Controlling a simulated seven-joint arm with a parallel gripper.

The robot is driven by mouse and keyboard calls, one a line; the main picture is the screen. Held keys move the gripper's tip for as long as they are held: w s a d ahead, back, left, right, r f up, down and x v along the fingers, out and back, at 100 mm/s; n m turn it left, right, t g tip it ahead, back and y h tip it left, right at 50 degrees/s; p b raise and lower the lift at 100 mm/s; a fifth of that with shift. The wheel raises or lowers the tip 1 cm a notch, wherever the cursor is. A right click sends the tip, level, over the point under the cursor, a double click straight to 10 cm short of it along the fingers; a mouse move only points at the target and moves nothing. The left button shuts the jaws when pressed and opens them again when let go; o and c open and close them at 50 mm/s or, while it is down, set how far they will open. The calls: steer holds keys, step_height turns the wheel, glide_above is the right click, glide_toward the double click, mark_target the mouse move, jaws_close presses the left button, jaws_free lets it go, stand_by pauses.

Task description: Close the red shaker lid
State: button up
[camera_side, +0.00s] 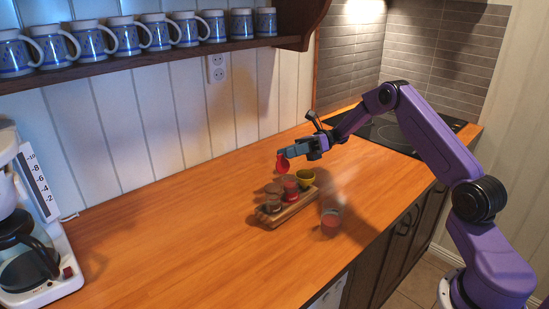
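My gripper (288,152) is above the counter, reaching in from the right. It appears shut on a small red piece, which looks like the red lid (282,163), held tilted at its fingertips. The red shaker (291,186) stands below it in a wooden tray (291,211), a little lower right of the held piece, with a clear gap between them. Its top is too small to make out clearly.
The tray also holds a yellow container (306,178) and brownish containers (273,203). A clear glass with red contents (331,221) stands right of the tray. A coffee maker (30,235) is far left, a cooktop (395,137) behind. The left counter is clear.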

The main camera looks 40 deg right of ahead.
steer(key=shift+w+a, duration=0.2)
steer(key=shift+a, duration=1.15)
steer(key=shift+w+a, duration=0.2)
steer(key=shift+a, duration=1.15)
steer(key=shift+c, duration=0.3)
jaws_close()
